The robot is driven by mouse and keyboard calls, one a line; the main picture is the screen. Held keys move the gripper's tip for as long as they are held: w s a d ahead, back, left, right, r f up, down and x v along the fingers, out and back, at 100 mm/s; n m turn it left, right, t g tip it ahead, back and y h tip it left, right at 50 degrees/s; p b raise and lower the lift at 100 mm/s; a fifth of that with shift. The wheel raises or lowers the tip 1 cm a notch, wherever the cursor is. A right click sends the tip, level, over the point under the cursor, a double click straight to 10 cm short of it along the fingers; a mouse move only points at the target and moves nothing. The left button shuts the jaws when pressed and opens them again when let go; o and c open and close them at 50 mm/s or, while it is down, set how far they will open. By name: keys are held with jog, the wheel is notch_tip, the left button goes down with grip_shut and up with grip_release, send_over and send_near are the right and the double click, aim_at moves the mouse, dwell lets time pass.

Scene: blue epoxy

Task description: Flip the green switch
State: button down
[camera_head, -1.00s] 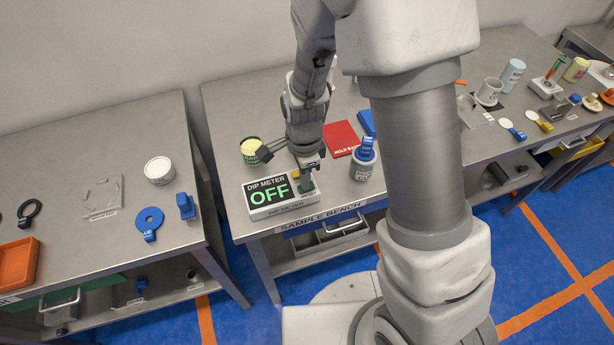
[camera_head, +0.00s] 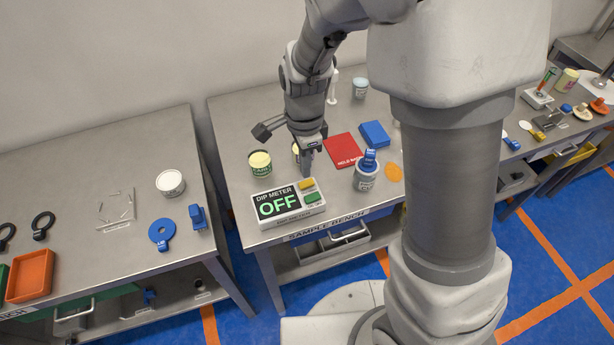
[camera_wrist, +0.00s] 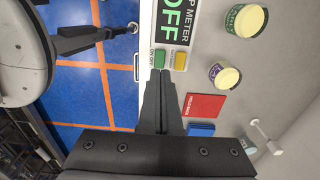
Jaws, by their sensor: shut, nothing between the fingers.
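The dip meter (camera_head: 271,220) is a white box on the sample bench, and its dark display reads OFF in green letters. The green switch (camera_head: 314,197) is at its right end, in front of a yellow switch (camera_head: 306,184). In the wrist view the green switch (camera_wrist: 158,58) and the yellow switch (camera_wrist: 180,61) lie just beyond the fingertips. My gripper (camera_head: 308,172) is shut and empty, pointing down behind the switches. Its fingers show in the wrist view (camera_wrist: 163,76), seemingly apart from both switches. How the green switch is tilted is hard to tell.
A yellow-topped jar (camera_head: 260,164) stands behind the meter, with another partly hidden behind my gripper. A red sheet (camera_head: 344,150) and a grey jar with a blue item on top (camera_head: 366,177) are to the right. The bench's front edge is close to the meter.

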jog(key=shift+s+a+r, duration=0.1)
jog(key=shift+a+r, duration=0.05)
jog(key=shift+r, duration=0.75)
jog(key=shift+a+r, duration=0.15)
jog(key=shift+r, duration=0.75)
jog(key=shift+r, duration=0.1)
jog(key=s+d+r+n+t, duration=0.2)
jog(key=s+d+r+n, duration=0.4)
jog(key=s+r+n, duration=0.1)
jog(key=s+d+r+n+t, duration=0.3)
jog(key=s+d+r+n, duration=0.2)
jog(key=r, duration=0.5)
jog(key=s+n, duration=0.1)
jog(key=n, duration=0.1)
jog(key=shift+s+d+n+t, duration=0.3)
jog(key=shift+s+d+n, duration=0.05)
jog(key=shift+n, duration=0.05)
